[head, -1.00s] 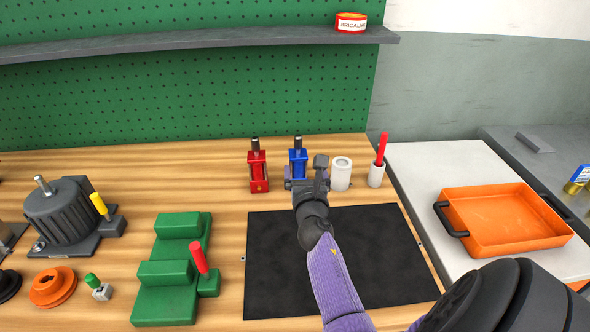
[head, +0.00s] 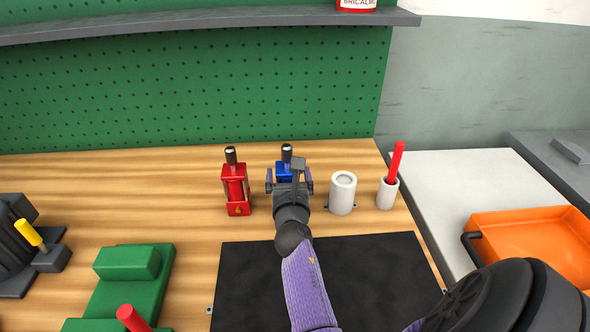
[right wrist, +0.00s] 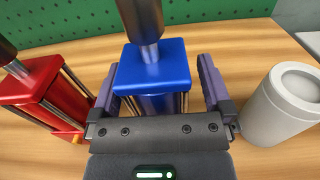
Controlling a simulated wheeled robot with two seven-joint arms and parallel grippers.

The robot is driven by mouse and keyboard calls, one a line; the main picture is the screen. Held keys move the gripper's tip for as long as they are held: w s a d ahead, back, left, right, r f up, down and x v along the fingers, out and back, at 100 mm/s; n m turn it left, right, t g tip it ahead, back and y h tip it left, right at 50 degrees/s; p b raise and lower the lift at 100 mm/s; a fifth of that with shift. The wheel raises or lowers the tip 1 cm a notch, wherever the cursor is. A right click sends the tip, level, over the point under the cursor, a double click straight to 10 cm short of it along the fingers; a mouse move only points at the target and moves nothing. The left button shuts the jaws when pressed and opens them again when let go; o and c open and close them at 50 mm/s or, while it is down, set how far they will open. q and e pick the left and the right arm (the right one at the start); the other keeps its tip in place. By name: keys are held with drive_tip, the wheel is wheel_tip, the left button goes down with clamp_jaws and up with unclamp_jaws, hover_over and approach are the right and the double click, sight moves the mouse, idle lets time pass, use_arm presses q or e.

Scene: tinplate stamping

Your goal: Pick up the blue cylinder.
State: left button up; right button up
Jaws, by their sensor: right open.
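The blue cylinder (head: 284,170) stands upright on the wooden bench, with a dark rod rising from its top. In the head view my right gripper and arm hide most of its body. In the right wrist view its blue top block (right wrist: 152,67) sits between the two fingers. My right gripper (head: 289,182) is open, one finger on each side of the cylinder; it also shows in the right wrist view (right wrist: 158,88). A small gap shows beside the right finger; contact on the left is unclear. My left gripper is out of view.
A red cylinder (head: 236,190) stands close on the left. A white cup (head: 342,194) stands close on the right, and a holder (head: 387,194) with a red stick is beyond it. A black mat (head: 350,275) lies in front. The green pegboard (head: 200,95) is behind.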

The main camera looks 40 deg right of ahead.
drive_tip(key=shift+w, duration=0.15)
drive_tip(key=shift+a+r, duration=0.15)
drive_tip(key=shift+a, duration=0.05)
drive_tip(key=shift+c, duration=0.3)
clamp_jaws()
